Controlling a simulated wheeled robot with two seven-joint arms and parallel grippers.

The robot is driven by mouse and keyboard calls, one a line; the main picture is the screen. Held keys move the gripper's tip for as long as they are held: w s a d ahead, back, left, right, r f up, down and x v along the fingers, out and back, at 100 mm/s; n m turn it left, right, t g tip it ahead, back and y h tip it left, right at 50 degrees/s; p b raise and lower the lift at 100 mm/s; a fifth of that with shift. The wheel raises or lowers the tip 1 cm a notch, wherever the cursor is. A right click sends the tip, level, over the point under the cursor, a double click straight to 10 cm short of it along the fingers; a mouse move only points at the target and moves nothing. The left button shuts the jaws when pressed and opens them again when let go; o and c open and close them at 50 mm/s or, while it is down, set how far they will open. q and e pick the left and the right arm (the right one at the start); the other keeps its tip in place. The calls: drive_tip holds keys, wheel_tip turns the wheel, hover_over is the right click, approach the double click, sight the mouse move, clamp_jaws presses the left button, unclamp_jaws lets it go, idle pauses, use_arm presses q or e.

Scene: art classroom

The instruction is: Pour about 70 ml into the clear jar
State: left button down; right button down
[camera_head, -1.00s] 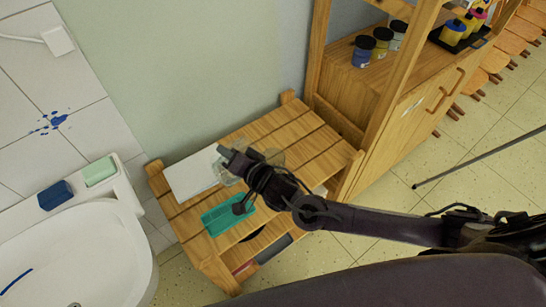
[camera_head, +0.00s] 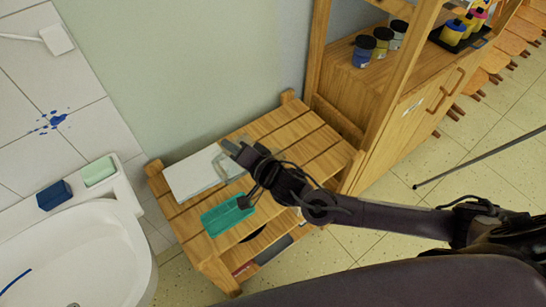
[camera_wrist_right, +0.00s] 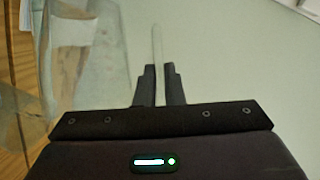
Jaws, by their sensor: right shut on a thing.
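My right gripper (camera_head: 228,147) is over the back of the slatted wooden table. In the right wrist view, its fingers (camera_wrist_right: 160,82) are shut on a thin, clear upright strip (camera_wrist_right: 157,42), which looks like the edge or handle of a clear vessel. In the head view, a faint clear vessel (camera_head: 219,166) shows beside the fingertips, over the white sheet. I cannot tell from its outline whether this is the clear jar or another vessel, and no liquid level can be made out. My gripper and forearm hide part of the tabletop. My left gripper is not in view.
The wooden table (camera_head: 290,124) holds a white sheet (camera_head: 187,176) and a teal tray (camera_head: 222,217). A washbasin (camera_head: 95,245) stands at left, a wooden shelf unit (camera_head: 385,125) with paint jars (camera_head: 363,50) at right. The table's right part is clear.

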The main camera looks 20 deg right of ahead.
sight(223, 166)
drive_tip(key=shift+w+d+r+m, duration=0.1)
drive_tip(key=shift+d+r+m, duration=0.2)
drive_tip(key=shift+d+r, duration=0.1)
idle(1.2)
drive_tip(key=shift+d+y, duration=0.2)
drive_tip(key=shift+y, duration=0.1)
drive_tip(key=shift+a, duration=0.25)
drive_tip(key=a+f+n, duration=0.1)
drive_tip(key=a+f+h, duration=0.1)
drive_tip(key=a+f+n, duration=0.1)
drive_tip(key=shift+s+a+n, duration=0.1)
drive_tip(key=shift+s+n, duration=0.2)
drive_tip(key=shift+s+a+f+n+h, duration=0.1)
drive_tip(key=shift+a+f+n+h, duration=0.3)
drive_tip(key=shift+f+n+h, duration=0.25)
drive_tip(key=shift+f, duration=0.1)
drive_tip(key=shift+f, duration=0.1)
idle(1.1)
